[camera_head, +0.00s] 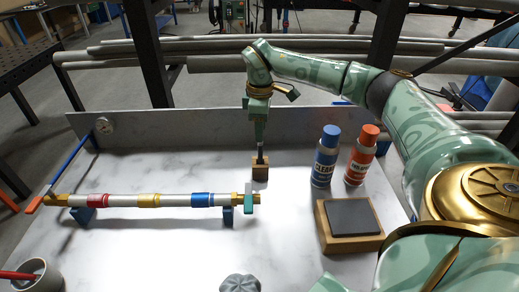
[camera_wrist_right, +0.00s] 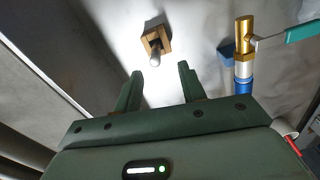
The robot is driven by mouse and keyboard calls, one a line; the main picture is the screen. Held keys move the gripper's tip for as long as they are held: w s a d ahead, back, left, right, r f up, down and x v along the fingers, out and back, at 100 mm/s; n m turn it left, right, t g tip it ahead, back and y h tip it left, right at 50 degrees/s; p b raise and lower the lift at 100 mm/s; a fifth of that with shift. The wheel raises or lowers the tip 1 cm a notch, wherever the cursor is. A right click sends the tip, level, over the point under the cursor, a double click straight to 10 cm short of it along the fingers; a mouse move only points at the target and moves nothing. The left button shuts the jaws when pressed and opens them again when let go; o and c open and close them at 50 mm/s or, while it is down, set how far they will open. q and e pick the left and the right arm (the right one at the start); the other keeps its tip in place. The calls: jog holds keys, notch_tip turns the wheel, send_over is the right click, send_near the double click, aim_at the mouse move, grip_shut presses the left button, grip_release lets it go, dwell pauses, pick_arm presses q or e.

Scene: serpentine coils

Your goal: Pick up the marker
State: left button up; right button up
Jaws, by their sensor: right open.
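A slim dark upright piece (camera_head: 260,155), which looks like the marker, stands in a small wooden block (camera_head: 260,172) on the marble-look table. In the right wrist view its rounded tip (camera_wrist_right: 155,59) points toward the camera, with the block (camera_wrist_right: 156,37) behind it. My right gripper (camera_head: 260,136) hangs above the block, pointing down. In the wrist view the right gripper (camera_wrist_right: 158,78) has its two fingers apart, with nothing between them. The marker shows just beyond the fingertips, and I cannot tell the exact gap. My left gripper is not in view.
A pipe with coloured bands (camera_head: 150,200) lies on blue supports left of the block. Blue (camera_head: 325,158) and orange (camera_head: 361,157) spray cans and a wooden box with a dark pad (camera_head: 350,218) stand right. A cup (camera_head: 40,277) holds a red stick. A grey knob (camera_head: 240,283) sits in front.

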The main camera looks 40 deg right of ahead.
aim_at(260, 151)
notch_tip(260, 151, down, 4)
jog(key=shift+w+d+r, duration=0.1)
jog(key=shift+w+r, duration=0.05)
jog(key=shift+r, duration=0.05)
jog(key=shift+f+b, duration=0.4)
jog(key=shift+f, duration=0.2)
jog(key=f, duration=0.2)
jog(key=f+b, duration=0.1)
jog(key=f, duration=0.1)
jog(key=shift+w+d, duration=0.15)
jog(key=shift+w, duration=0.05)
jog(key=shift+f, duration=0.45)
jog(key=shift+r, duration=0.1)
grip_shut()
